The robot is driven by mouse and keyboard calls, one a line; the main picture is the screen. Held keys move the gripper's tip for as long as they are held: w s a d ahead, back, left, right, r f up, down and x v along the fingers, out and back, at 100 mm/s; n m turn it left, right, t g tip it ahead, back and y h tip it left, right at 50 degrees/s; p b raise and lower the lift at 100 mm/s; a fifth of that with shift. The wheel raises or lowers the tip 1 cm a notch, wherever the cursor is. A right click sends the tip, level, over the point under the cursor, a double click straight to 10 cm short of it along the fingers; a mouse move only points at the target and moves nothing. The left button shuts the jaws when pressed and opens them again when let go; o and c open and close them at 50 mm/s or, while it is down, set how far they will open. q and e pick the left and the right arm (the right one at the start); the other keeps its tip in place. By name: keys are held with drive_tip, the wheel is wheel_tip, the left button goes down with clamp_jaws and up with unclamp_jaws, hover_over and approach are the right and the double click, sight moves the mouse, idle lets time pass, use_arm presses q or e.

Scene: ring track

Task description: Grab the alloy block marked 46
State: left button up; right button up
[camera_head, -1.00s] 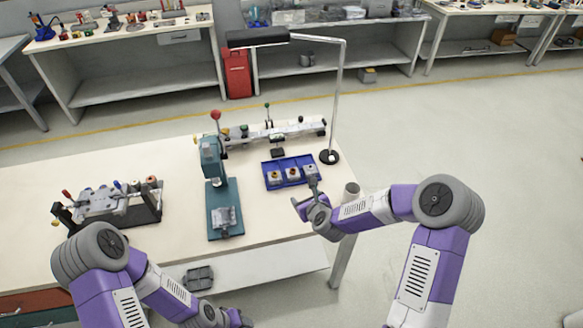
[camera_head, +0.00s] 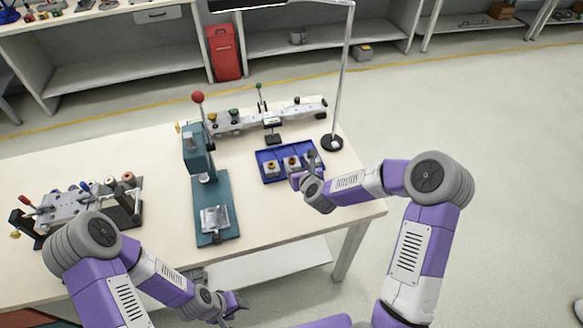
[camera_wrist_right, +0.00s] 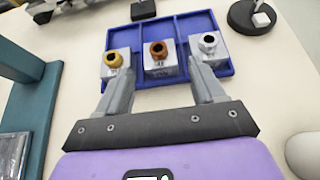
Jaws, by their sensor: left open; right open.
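A blue divided tray (camera_head: 270,178) on the table holds three metallic blocks, each with a fitting on top. In the right wrist view, the left block (camera_wrist_right: 115,70) has a gold fitting, the middle block (camera_wrist_right: 160,68) a copper-coloured one, and the right block (camera_wrist_right: 208,58) a silver one. No 46 marking is readable. My right gripper (camera_head: 303,177) is open at the tray's near edge. In its wrist view, the fingers (camera_wrist_right: 162,76) appear on either side of the middle block; contact cannot be told. My left gripper (camera_head: 236,303) is open and empty, low in front of the table.
A teal press (camera_head: 212,205) with a red knob stands left of the tray. A long metal fixture (camera_head: 265,118) lies behind it. A lamp stand base (camera_head: 331,143) is at the back right. A clamp fixture (camera_head: 85,208) sits at the left. Bare table lies in front of the tray.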

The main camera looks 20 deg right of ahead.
sight(292, 161)
drive_tip(key=x, duration=0.7)
drive_tip(key=shift+a+b, duration=0.1)
drive_tip(key=shift+b, duration=0.2)
drive_tip(key=shift+s, duration=0.1)
drive_tip(key=shift+r, duration=0.15)
drive_tip(key=c, duration=1)
